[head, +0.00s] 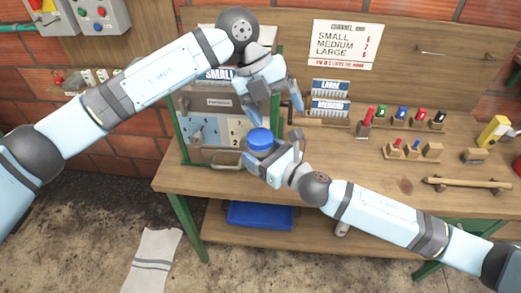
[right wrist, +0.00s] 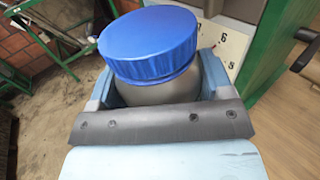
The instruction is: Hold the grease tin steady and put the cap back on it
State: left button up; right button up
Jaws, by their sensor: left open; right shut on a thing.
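The grease tin is a grey round container (right wrist: 160,91) held upright between the fingers of my right gripper (head: 272,158). The blue cap (head: 260,138) is on top of the tin; it also shows in the right wrist view (right wrist: 150,45), covering the tin's mouth. Whether it is threaded on cannot be told. My left gripper (head: 274,108) is open and empty, pointing down just above the cap, its fingers apart. In the head view the tin's body is mostly hidden by the cap and the right gripper.
A wooden bench (head: 340,150) lies below, with a green-framed box with numbered panels (head: 205,130) close behind the grippers. Small coloured pieces on blocks (head: 410,148) and a wooden-handled bar (head: 468,182) sit at right. A blue bin (head: 260,216) is on the lower shelf.

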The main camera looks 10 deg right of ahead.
aim_at(260, 136)
pick_arm(q)
jog(key=w+a+t+y, duration=0.1)
jog(key=y, duration=0.1)
jog(key=w+a+t+y, duration=0.1)
jog(key=a+t+y, duration=0.1)
jog(key=shift+w+f+y, duration=0.3)
jog(key=shift+f, duration=0.05)
jog(key=shift+f, duration=4)
jog(key=c, duration=0.9)
